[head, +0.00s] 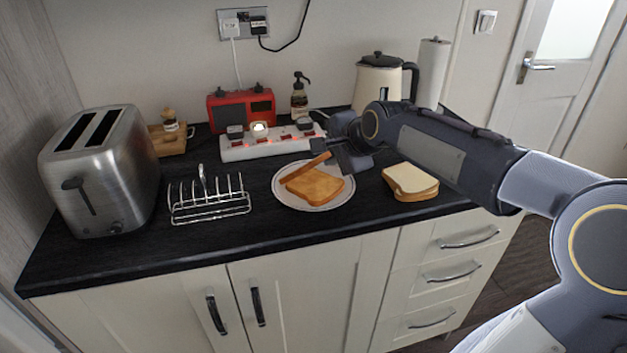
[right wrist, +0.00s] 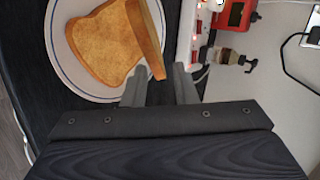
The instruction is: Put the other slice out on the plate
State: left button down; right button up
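A browned slice of toast (head: 315,187) lies flat on the white plate (head: 285,198). The other slice (head: 306,168) is tipped up on edge above it, seen nearly edge-on. In the right wrist view its near end (right wrist: 148,38) is between the fingertips of my right gripper (right wrist: 160,82), which are closed in around it. Contact on both faces is not clear. Its lower edge is over or against the flat slice; I cannot tell which. My right gripper also shows at the plate's back right in the head view (head: 335,156). My left gripper is not in view.
The toaster (head: 105,170) stands at the left, with the wire toast rack (head: 208,198) between it and the plate. Pale bread slices (head: 411,181) lie to the right. Behind are a power strip (head: 270,146), red radio (head: 240,108), pump bottle (head: 300,98) and kettle (head: 378,82).

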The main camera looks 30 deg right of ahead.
jog(key=shift+p+v, duration=0.95)
jog(key=shift+v, duration=2.05)
notch_tip(320, 180, up, 8)
jog(key=s+p, duration=0.2)
jog(key=p, duration=0.4)
jog(key=shift+s, duration=0.15)
jog(key=shift+f, duration=0.15)
jog(key=s+a+f+n+g+y, duration=0.1)
jog(key=s+a+f+n+g, duration=0.1)
jog(key=s+a+f+n, duration=0.4)
jog(key=s+a+f+n+g+y, duration=0.2)
jog(key=s+a+f+n, duration=0.5)
jog(key=s, duration=0.7)
notch_tip(320, 180, down, 2)
jog(key=n, duration=0.3)
jog(key=shift+s+f+y+p, duration=0.2)
jog(key=shift+s+y+p, duration=0.1)
jog(key=shift+s+p, duration=0.1)
